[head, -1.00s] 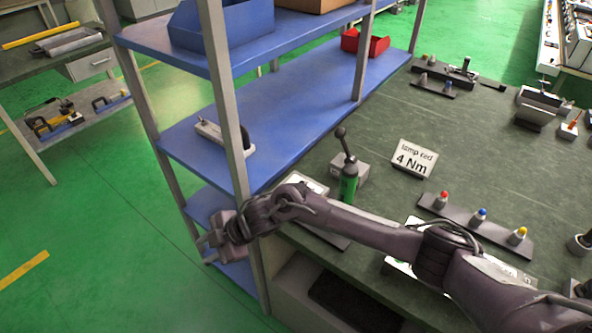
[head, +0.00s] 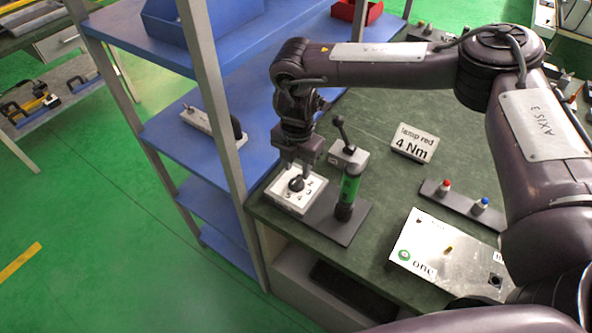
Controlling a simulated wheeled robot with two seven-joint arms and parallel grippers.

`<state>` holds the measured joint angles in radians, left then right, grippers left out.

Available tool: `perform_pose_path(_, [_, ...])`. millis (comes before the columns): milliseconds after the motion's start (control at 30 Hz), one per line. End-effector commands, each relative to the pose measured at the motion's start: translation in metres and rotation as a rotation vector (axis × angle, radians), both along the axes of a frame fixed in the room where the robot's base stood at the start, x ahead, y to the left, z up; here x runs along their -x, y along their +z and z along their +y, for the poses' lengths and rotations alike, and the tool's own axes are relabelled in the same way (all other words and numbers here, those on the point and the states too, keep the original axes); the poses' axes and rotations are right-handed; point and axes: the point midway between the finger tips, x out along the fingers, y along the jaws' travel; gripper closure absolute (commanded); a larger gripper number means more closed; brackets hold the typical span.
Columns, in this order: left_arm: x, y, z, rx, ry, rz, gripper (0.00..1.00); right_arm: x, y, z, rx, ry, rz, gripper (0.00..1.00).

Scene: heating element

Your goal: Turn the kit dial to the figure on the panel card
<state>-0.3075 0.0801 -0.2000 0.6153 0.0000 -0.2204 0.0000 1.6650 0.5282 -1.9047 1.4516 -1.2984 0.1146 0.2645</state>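The kit dial is a black knob (head: 296,184) on a white box (head: 283,202) marked with figures; 2, 3, 4 and 5 show around it. It sits at the bench's near left corner. The card (head: 414,143) stands on the bench and reads "lamp red 4 Nm". My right gripper (head: 298,169) points down at the dial, its fingertips at or just above the knob. Whether they touch or grip it I cannot tell. The knob's pointing direction is unclear. My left gripper is not in view.
A green cylindrical tool (head: 348,190) stands upright just right of the dial, with a lever box (head: 348,155) behind it. A white panel (head: 440,255) and a strip with red and blue lamps (head: 460,203) lie to the right. A blue shelf rack (head: 185,150) borders the left.

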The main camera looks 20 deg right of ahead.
Motion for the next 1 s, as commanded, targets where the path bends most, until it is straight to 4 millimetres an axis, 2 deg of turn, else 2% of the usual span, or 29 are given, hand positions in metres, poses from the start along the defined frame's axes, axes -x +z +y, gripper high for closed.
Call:
perform_pose_path(100, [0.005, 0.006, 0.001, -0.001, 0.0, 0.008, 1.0, 0.001, -0.017, 0.0, 0.001, 0.001, 0.003, 0.65])
perform_pose_path(300, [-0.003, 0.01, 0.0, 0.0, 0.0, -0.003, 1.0, 0.0, -0.037, 0.001, -0.001, 0.001, -0.001, 0.65])
perform_pose_path(467, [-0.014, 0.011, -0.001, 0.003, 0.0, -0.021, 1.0, 0.0, -0.04, 0.001, -0.002, 0.001, -0.002, 0.65])
perform_pose_path(600, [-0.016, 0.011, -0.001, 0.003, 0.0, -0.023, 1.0, 0.0, -0.04, 0.001, -0.002, 0.001, -0.002, 0.65])
perform_pose_path(867, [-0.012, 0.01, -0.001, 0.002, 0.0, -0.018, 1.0, 0.0, -0.04, 0.001, -0.002, 0.001, -0.002, 0.99])
perform_pose_path(1000, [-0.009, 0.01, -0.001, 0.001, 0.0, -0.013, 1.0, 0.0, -0.04, 0.001, -0.003, 0.001, -0.002, 1.0])
